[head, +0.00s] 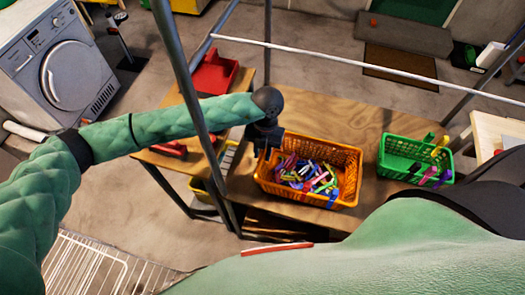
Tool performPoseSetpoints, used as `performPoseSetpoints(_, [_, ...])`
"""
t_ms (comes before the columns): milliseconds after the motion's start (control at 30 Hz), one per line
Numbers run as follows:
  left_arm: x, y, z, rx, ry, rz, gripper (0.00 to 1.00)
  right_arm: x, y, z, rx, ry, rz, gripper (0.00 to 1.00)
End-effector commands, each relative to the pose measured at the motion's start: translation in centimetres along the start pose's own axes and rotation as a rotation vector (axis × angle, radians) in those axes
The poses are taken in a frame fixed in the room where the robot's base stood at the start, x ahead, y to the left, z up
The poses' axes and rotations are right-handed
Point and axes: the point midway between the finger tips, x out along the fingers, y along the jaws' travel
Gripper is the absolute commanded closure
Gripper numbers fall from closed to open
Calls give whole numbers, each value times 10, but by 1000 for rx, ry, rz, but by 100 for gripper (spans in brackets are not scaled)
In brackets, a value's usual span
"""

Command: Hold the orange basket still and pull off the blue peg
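The orange basket (347,152) stands on the wooden table and holds a jumble of pegs (308,174) in pink, purple, yellow, green and blue. My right gripper is not in view.
A green basket (400,148) with a few pegs stands on the table (340,118) to the right. A red bin (215,73) is at the back left. Dark metal posts (190,90) and a pale rail (350,58) cross the view. A washing machine (62,72) stands far left.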

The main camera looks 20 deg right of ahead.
Motion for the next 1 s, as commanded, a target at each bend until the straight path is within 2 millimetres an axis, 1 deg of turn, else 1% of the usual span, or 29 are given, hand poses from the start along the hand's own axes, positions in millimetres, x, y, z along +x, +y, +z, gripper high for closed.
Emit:
performPoseSetpoints(33, [0, 0, 0, 0, 0, 0, 66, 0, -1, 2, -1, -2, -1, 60])
performPoseSetpoints(67, [0, 0, 0, 0, 0, 0, 60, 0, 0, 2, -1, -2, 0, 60])
performPoseSetpoints(333, [0, 0, 0, 0, 0, 0, 60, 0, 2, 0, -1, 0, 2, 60])
performPoseSetpoints(467, [-6, 0, 0, 0, -1, 0, 60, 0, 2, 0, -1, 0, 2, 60])
performPoseSetpoints(567, [-18, 0, 0, 0, -2, -1, 60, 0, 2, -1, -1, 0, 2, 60])
performPoseSetpoints(800, [-64, 0, 1, 2, -3, 0, 60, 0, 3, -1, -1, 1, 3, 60])
performPoseSetpoints(1000, [-98, 0, 1, 1, -2, 0, 60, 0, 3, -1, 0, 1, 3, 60])
